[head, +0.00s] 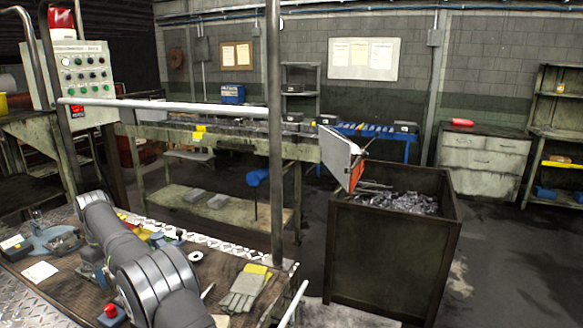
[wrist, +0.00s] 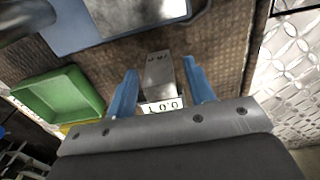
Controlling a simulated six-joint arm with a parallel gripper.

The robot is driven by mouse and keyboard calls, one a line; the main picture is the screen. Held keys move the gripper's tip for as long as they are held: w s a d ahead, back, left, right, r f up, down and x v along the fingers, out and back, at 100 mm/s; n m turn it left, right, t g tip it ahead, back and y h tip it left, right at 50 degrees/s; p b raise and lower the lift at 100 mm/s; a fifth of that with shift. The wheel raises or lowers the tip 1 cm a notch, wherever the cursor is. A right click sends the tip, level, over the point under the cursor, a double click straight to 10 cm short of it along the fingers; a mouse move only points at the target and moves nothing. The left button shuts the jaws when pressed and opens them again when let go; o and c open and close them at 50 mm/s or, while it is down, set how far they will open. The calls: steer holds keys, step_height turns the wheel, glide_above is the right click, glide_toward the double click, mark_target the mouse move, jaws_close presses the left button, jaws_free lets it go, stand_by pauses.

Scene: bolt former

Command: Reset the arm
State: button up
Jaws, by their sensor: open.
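My gripper (wrist: 160,66) is open in the wrist view, with its two blue fingers apart. A grey metal block (wrist: 159,76) with a white number label (wrist: 162,105) shows between the fingers. Gaps show on both sides of it, and I cannot tell how far below the fingers it is. In the head view my arm (head: 130,250) reaches over the workbench at the lower left. My gripper cannot be made out clearly there.
A green tray (wrist: 62,92) is left of the fingers and a blue-grey tray (wrist: 85,38) is above them in the wrist view. On the bench lie gloves (head: 243,291), a red button box (head: 111,313) and a paper (head: 40,272). A post (head: 275,130) and scrap bin (head: 390,260) stand beyond.

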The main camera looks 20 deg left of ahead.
step_height(320, 180, up, 9)
steer(key=shift+f, duration=0.2)
steer(key=shift+d+r, duration=0.1)
steer(key=shift+r, duration=0.45)
steer(key=shift+d+m, duration=2.3)
steer(key=shift+d, duration=2.3)
steer(key=f, duration=0.8)
steer(key=shift+w+a+f, duration=0.15)
steer(key=shift+w+f, duration=0.1)
steer(key=shift+w, duration=0.05)
steer(key=r, duration=0.4)
steer(key=shift+w+a, duration=0.15)
steer(key=shift+a, duration=0.1)
steer(key=shift+r, duration=0.5)
steer(key=shift+f, duration=0.1)
